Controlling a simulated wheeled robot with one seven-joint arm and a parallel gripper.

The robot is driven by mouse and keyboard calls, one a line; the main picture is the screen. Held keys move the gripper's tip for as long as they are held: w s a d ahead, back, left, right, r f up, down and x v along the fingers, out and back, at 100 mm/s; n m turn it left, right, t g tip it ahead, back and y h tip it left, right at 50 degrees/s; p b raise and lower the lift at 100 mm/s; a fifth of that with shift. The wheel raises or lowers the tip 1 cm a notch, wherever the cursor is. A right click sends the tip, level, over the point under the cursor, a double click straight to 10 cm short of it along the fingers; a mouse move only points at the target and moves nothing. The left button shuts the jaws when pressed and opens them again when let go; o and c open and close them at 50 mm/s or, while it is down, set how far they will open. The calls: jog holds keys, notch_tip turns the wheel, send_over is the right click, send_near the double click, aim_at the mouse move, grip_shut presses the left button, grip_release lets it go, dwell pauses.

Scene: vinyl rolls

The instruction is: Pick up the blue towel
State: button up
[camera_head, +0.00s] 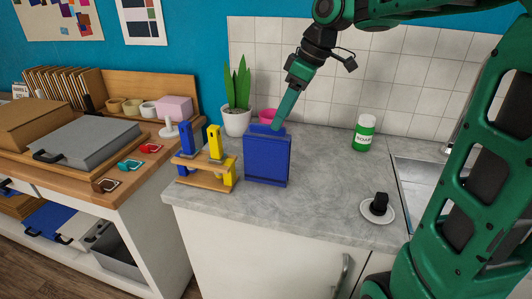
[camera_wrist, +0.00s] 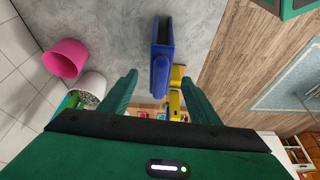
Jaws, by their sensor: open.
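A blue upright, box-like piece (camera_head: 267,160), the only thing here that could be the blue towel, stands on the grey counter, with a raised blue part behind its top edge. It also shows in the wrist view (camera_wrist: 162,45) from above, as a narrow blue shape with a rounded end. My gripper (camera_head: 278,124) comes down from above, its green finger close to the raised part. In the wrist view my gripper (camera_wrist: 160,80) has its fingers wide apart, with the blue rounded end in line between them. Contact cannot be told.
A wooden rack (camera_head: 207,175) with blue and yellow pieces stands just left. A potted plant (camera_head: 236,118) and a pink pot (camera_head: 268,115) are behind. A green-and-white jar (camera_head: 364,134) and a white saucer (camera_head: 368,212) with a black item stand right. The counter between is clear.

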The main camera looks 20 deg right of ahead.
aim_at(262, 141)
jog(key=shift+n, duration=0.4)
jog(key=f, duration=0.1)
jog(key=w+a+f, duration=0.1)
jog(key=a+f, duration=0.1)
jog(key=f, duration=0.1)
jog(key=shift+w+a, duration=0.25)
jog(key=shift+w, duration=0.15)
jog(key=x, duration=0.5)
jog(key=shift+w+a+r, duration=0.1)
jog(key=shift+a+r, duration=0.05)
jog(key=shift+a, duration=0.2)
jog(key=shift+w+a+f, duration=0.1)
jog(key=shift+f, duration=0.4)
jog(key=shift+f, duration=0.2)
jog(key=c, duration=1.2)
